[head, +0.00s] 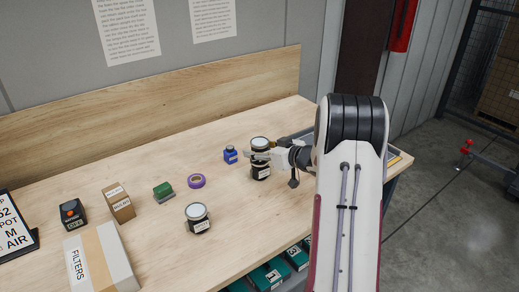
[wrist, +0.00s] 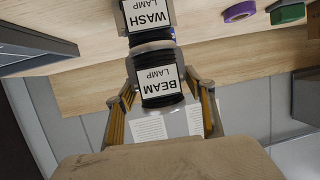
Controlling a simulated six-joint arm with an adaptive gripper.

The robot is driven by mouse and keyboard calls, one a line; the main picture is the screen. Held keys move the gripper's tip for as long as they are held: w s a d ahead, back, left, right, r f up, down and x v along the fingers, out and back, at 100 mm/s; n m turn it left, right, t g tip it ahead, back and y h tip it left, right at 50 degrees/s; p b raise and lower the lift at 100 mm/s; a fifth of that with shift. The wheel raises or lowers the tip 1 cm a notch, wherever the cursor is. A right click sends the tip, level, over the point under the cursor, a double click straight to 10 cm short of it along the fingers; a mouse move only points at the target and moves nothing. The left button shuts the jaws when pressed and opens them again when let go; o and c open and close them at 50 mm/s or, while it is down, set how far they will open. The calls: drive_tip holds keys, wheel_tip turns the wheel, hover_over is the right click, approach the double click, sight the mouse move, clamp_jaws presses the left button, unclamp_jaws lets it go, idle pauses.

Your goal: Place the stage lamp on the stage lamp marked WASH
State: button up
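A dark cylindrical stage lamp with a white label reading BEAM LAMP (wrist: 158,84) sits between the fingertips of my gripper (wrist: 160,88). The fingers appear shut on its sides. The stage lamp marked WASH (wrist: 145,15) is right below it, upright on the bench, its label partly cut off by the wrist view's edge. In the head view the two lamps line up as a stack, the BEAM lamp (head: 260,143) over the WASH lamp (head: 261,173), with my gripper (head: 262,155) reaching in from the right. I cannot tell whether they touch or a thin gap remains.
A third lamp (head: 198,218) stands on the wooden bench (head: 150,225). Green totes (head: 268,273) are under the front edge.

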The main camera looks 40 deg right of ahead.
drive_tip(key=shift+r, duration=0.1)
drive_tip(key=shift+s+d+r, duration=0.1)
drive_tip(key=shift+s+r, duration=0.1)
drive_tip(key=shift+s, duration=0.2)
drive_tip(key=v, duration=1.1)
drive_tip(key=shift+r, duration=0.1)
idle(0.5)
drive_tip(key=w+a+r+g+h, duration=0.15)
drive_tip(key=a+r+h, duration=0.25)
drive_tip(key=r, duration=0.4)
drive_tip(key=s+a+r+m+g+h, duration=0.2)
drive_tip(key=s+a+r+h, duration=0.1)
drive_tip(key=s+a+r, duration=0.3)
drive_tip(key=s+a+f+g+y, duration=0.2)
drive_tip(key=s+a+f, duration=0.1)
drive_tip(key=s+a, duration=0.9)
drive_tip(key=s+a+f+g+y, duration=0.3)
drive_tip(key=s+a+f, duration=0.1)
drive_tip(key=s+a, duration=0.8)
drive_tip(key=shift+s+n+y, duration=0.3)
drive_tip(key=shift+s+n, duration=0.05)
drive_tip(key=shift+n, duration=0.05)
